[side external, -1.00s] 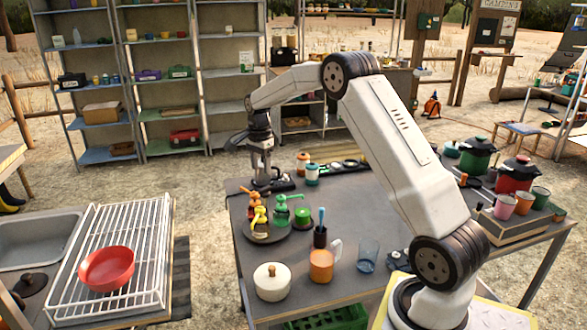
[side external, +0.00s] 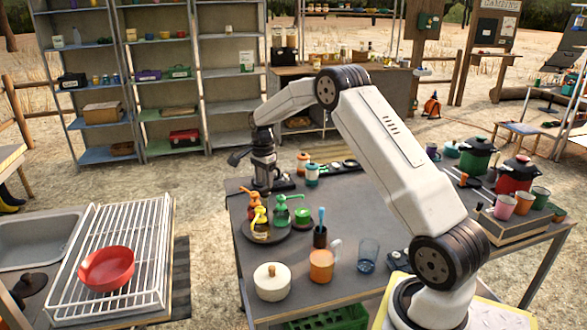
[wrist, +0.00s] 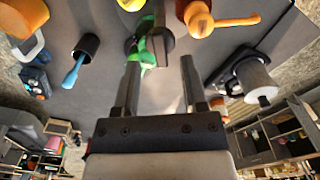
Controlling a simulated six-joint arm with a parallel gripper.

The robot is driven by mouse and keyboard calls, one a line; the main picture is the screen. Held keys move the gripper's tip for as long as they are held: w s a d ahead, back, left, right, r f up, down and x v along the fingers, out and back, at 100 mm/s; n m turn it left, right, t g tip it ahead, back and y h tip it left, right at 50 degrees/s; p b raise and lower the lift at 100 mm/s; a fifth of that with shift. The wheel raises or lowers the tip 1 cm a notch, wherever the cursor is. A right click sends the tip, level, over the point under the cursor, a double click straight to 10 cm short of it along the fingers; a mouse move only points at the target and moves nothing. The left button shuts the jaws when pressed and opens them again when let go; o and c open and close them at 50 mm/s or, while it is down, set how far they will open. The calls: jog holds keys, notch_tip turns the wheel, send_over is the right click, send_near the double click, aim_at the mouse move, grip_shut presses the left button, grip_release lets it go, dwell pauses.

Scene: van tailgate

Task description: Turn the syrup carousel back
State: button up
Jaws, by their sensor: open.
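The syrup carousel (side external: 278,236) is a dark round tray on the grey table in the side view. It carries an orange-topped pump bottle (side external: 256,199), a yellow one (side external: 260,226) and a green one (side external: 281,212). In the wrist view the green pump (wrist: 148,50) is just beyond my fingertips, partly behind a dark shape. The orange pump (wrist: 200,18) is to its right and a bit of yellow (wrist: 130,4) is at the top edge. My gripper (wrist: 158,75) is open, with nothing seen held between its fingers. In the side view its fingers are hard to make out.
A grey cylinder device on a black base (wrist: 258,80) stands close on the right in the wrist view.

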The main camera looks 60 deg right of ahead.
jog(key=shift+f, duration=1.25)
grip_shut()
dwell(0.6)
